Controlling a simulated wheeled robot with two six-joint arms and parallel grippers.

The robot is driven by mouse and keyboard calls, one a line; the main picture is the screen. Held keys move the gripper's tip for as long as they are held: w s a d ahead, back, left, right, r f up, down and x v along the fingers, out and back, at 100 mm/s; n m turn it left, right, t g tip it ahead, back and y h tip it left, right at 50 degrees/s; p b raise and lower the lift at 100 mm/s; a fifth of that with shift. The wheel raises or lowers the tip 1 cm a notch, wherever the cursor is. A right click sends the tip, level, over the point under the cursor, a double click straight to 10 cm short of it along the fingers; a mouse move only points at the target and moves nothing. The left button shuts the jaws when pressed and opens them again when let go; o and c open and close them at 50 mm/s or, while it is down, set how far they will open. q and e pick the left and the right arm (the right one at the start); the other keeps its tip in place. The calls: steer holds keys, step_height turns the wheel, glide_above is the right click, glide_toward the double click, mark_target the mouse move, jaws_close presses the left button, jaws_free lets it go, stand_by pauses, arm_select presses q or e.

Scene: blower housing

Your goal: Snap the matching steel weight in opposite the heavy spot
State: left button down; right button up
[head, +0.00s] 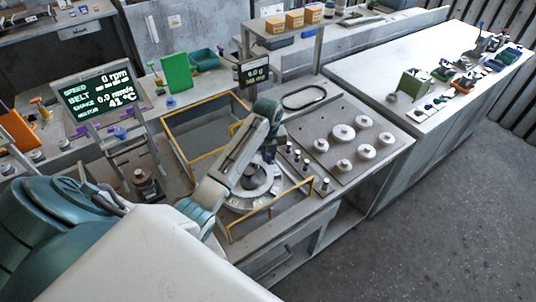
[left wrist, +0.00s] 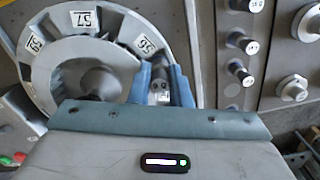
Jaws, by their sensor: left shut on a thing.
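The blower wheel (head: 240,203), a pale ring around a dark hub, lies in the machine under my left arm. In the left wrist view the wheel (left wrist: 40,82) shows numbered labels on its rim; one reads 57 and one looks like 56. My left gripper (left wrist: 161,78) has its blue fingers at the rim, beside the 56 label, shut on a small grey metal piece (left wrist: 160,93), the steel weight. In the head view my left gripper (head: 268,156) is over the wheel's far side. Whether the weight is seated in the rim cannot be told. My right gripper is not in view.
Several short steel weights (head: 297,156) stand in a row right of the wheel. A plate (head: 375,165) with round knobs lies beyond. A yellow guard frame (head: 270,207) borders the wheel. A display (head: 98,93) reads 0 rpm; a small screen (head: 254,73) reads 6.0 g.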

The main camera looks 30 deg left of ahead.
mark_target(269, 162)
arm_select(q)
steer(key=f, duration=0.1)
steer(key=s, duration=0.1)
steer(key=f, duration=0.1)
steer(key=shift+s+d+f+g, duration=0.2)
steer(key=shift+d+f+g, duration=0.05)
steer(key=shift+f+g, duration=0.05)
steer(key=c, duration=1.3)
jaws_free()
steer(key=shift+w, duration=0.1)
steer(key=shift+o, duration=0.2)
steer(key=shift+w+d, duration=0.15)
steer(key=shift+d, duration=0.05)
steer(key=shift+a, duration=0.1)
steer(key=shift+r, duration=0.15)
steer(key=shift+w+a+r, duration=0.2)
steer(key=shift+r, duration=0.15)
steer(key=shift+w+a+r, duration=0.15)
steer(key=shift+r, duration=0.2)
steer(key=shift+s+a+r, duration=0.1)
steer(key=shift+a+r, duration=0.1)
steer(key=shift+r, duration=0.15)
steer(key=shift+w+r+p, duration=0.2)
steer(key=shift+r+p, duration=0.1)
steer(key=shift+r, duration=2.25)
